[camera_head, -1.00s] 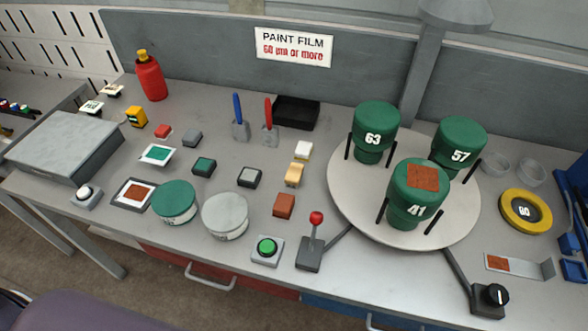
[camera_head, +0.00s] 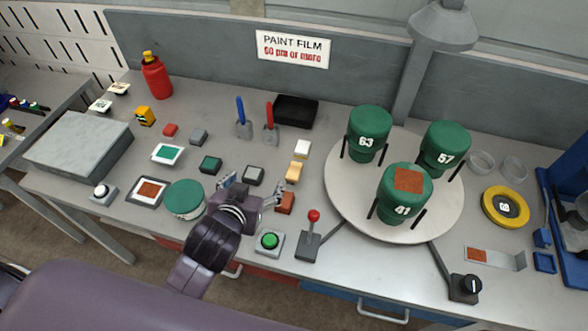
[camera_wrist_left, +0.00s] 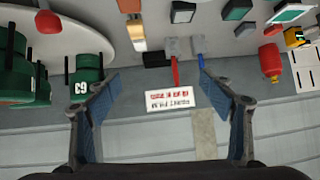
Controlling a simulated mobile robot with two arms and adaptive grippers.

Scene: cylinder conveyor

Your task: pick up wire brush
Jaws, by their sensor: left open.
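Two upright-handled tools stand in small grey holders at the back middle of the bench: a blue-handled tool (camera_head: 240,112) and a red-handled tool (camera_head: 269,115). I cannot tell whether either is the wire brush; their lower ends are hidden. The wrist view, upside down, shows the red handle (camera_wrist_left: 175,71) and the blue handle (camera_wrist_left: 204,62) beyond and between the fingers. My left gripper (camera_head: 252,187) is open and empty over the front middle of the bench, nearer the front edge than both tools. It also shows in the wrist view (camera_wrist_left: 160,86). My right gripper is out of view.
A round turntable (camera_head: 340,205) with three green cylinders stands right of my gripper. A red-knobbed lever (camera_head: 312,225) and a green button (camera_head: 270,241) are near the front edge. Small blocks (camera_head: 253,175) lie between gripper and tools. A black tray (camera_head: 296,111) stands behind.

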